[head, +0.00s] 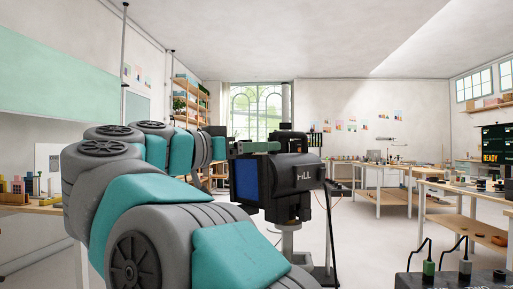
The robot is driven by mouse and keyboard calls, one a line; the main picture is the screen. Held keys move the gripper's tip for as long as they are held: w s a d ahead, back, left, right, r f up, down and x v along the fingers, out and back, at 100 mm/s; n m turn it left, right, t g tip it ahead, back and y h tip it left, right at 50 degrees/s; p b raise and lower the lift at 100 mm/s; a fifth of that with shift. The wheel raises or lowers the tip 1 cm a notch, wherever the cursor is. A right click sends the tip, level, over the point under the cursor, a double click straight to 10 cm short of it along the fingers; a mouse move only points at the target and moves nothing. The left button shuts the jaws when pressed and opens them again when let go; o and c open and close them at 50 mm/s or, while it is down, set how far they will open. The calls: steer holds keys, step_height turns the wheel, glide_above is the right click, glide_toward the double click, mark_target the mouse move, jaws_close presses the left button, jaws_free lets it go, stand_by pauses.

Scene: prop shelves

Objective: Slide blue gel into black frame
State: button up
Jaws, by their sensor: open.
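A black lamp (290,183) marked "HILL" stands on a pale post in the middle of the view. The black frame (234,181) is on its left, front side. The blue gel (247,184) shows as a dark blue panel inside that frame, apparently upright; whether it is fully seated I cannot tell. My grey and teal arm curves from the bottom up the left side and reaches toward the lamp. My gripper (256,147) appears at the lamp's upper left, just above the frame. It is open; its fingers are small and partly hidden, and contact with the gel is unclear.
Wooden worktables (382,174) with small items stand behind the lamp to the right. A dark box (440,285) with cables and plugs is at the bottom right. A table with colored blocks (25,190) is at the left. Pale floor lies open between lamp and right tables.

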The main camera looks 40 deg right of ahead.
steer(key=a, duration=0.7)
steer(key=shift+w+a+f, duration=0.15)
steer(key=shift+w+a, duration=0.15)
steer(key=shift+a, duration=0.1)
stand_by(0.3)
